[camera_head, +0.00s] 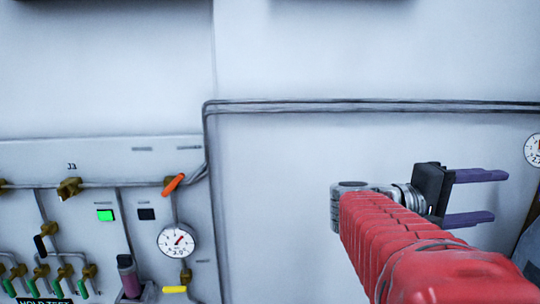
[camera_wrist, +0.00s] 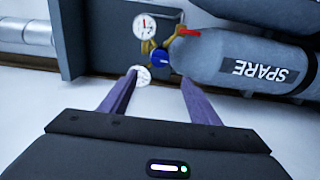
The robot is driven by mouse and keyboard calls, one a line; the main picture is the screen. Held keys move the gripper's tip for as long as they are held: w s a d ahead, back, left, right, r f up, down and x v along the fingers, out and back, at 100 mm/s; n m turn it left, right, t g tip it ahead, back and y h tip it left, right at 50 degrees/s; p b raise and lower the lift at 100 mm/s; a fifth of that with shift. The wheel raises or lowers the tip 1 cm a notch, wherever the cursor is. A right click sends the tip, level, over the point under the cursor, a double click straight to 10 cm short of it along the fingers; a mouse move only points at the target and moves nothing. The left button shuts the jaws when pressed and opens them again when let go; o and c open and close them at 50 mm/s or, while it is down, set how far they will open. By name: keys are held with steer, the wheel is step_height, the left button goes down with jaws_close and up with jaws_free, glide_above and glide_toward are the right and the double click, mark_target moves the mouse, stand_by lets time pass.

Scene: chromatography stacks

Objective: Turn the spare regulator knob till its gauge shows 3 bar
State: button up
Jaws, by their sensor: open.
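In the wrist view, the blue regulator knob (camera_wrist: 160,57) sits on a brass body beside the neck of the grey cylinder labelled SPARE (camera_wrist: 225,65). One white gauge (camera_wrist: 145,26) is above the knob. A second white gauge (camera_wrist: 142,76) is just below it, partly behind the left finger. Neither reading is legible there. My gripper (camera_wrist: 160,79) is open and empty, its purple fingers pointing toward the knob and apart from it. In the head view my gripper (camera_head: 500,196) is at the right, and a gauge (camera_head: 533,150) is cut by the right edge, its reading unclear.
A red lever (camera_wrist: 188,33) is close to the knob. A dark grey panel (camera_wrist: 88,35) stands behind. In the head view, a valve panel (camera_head: 90,160) fills the left, with a gauge marked 3.0 (camera_head: 176,242).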

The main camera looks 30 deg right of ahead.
steer(key=x, duration=1.3)
steer(key=shift+c, duration=0.3)
steer(key=shift+a, duration=0.1)
steer(key=c, duration=1)
steer(key=shift+f+m, duration=0.1)
steer(key=shift+m, duration=0.8)
steer(key=o, duration=1.1)
steer(key=shift+c, duration=0.2)
